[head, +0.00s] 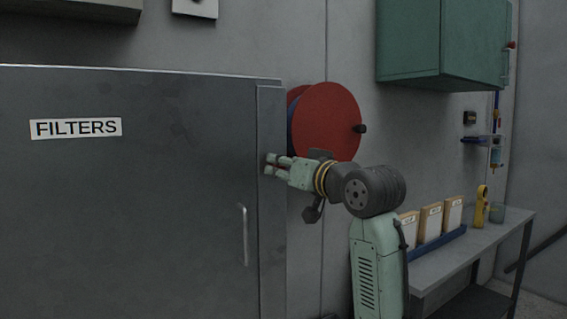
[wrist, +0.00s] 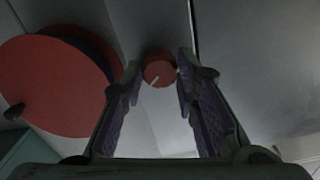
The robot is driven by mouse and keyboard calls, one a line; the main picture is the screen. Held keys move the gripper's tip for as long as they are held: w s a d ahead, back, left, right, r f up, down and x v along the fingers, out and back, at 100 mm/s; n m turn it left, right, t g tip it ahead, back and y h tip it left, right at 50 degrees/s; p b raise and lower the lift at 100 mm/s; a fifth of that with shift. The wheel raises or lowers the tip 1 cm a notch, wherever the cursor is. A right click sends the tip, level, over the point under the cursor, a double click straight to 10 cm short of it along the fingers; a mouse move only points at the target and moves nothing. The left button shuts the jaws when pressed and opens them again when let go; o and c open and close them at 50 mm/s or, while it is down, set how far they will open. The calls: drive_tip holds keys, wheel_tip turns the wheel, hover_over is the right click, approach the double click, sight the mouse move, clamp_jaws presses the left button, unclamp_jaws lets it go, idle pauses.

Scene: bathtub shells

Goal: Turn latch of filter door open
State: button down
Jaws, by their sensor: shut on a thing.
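The grey filter door (head: 140,190) bears a white FILTERS label (head: 76,128) and a pale vertical handle (head: 245,235); it looks closed. My gripper (head: 271,165) is at the cabinet's right edge, above and right of the handle. In the wrist view, a round red latch knob (wrist: 159,73) with a white line slanting down to the left sits between my fingertips (wrist: 160,82). My gripper is shut on this knob. In the head view, the fingers and cabinet edge hide most of the knob.
A red reel (head: 328,120) on the wall is close behind my gripper; it also shows in the wrist view (wrist: 50,85). A green wall cabinet (head: 425,40) hangs upper right. A grey bench (head: 470,250) with several boxed filters (head: 430,222) stands at right.

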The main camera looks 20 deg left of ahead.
drive_tip(key=shift+m+p, duration=1.3)
drive_tip(key=shift+m, duration=2.5)
drive_tip(key=c, duration=1.2)
unclamp_jaws()
drive_tip(key=shift+c, duration=0.2)
drive_tip(key=v, duration=1.2)
